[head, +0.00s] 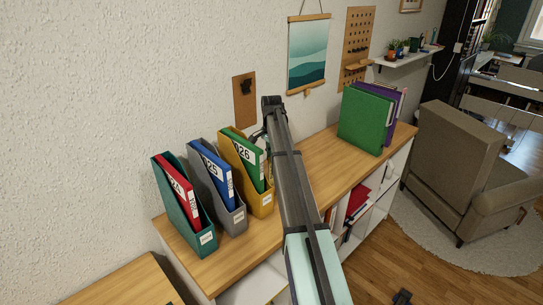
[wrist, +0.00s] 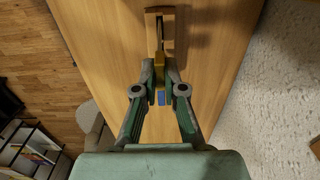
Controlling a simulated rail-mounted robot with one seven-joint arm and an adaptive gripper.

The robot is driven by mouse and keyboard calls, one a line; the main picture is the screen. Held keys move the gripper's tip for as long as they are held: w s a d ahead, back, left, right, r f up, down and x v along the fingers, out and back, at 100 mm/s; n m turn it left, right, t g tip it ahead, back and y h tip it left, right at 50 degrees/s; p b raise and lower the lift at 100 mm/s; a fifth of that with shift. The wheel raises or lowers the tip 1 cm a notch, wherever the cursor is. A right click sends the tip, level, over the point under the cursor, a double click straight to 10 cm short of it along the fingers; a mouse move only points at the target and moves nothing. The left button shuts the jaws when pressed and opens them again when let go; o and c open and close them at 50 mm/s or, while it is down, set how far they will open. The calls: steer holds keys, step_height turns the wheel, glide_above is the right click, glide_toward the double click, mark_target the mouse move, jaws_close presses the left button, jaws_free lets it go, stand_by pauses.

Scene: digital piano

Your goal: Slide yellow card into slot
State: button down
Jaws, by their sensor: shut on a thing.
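In the wrist view my gripper (wrist: 160,75) is shut on a narrow yellow card (wrist: 160,63), seen nearly edge-on, with a blue patch (wrist: 161,98) at its near end. The card's far end lies in line with a small wooden block (wrist: 168,12) with a notch, apparently the slot. I cannot tell whether the card's tip is inside the notch or only in front of or above it. In the head view my arm hides the card and the wooden block.
Green, grey and yellow magazine files (head: 267,205) stand left of my arm on the wooden cabinet top (head: 322,160). Green and purple binders (head: 362,120) stand farther right. A textured wall (head: 90,90) runs behind. The cabinet top between the files and binders looks mostly clear.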

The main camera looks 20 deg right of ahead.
steer(key=shift+f, duration=0.35)
stand_by(0.4)
steer(key=c, duration=1.2)
jaws_free()
steer(key=shift+r, duration=0.15)
steer(key=shift+r+p, duration=1.5)
steer(key=shift+r, duration=1.4)
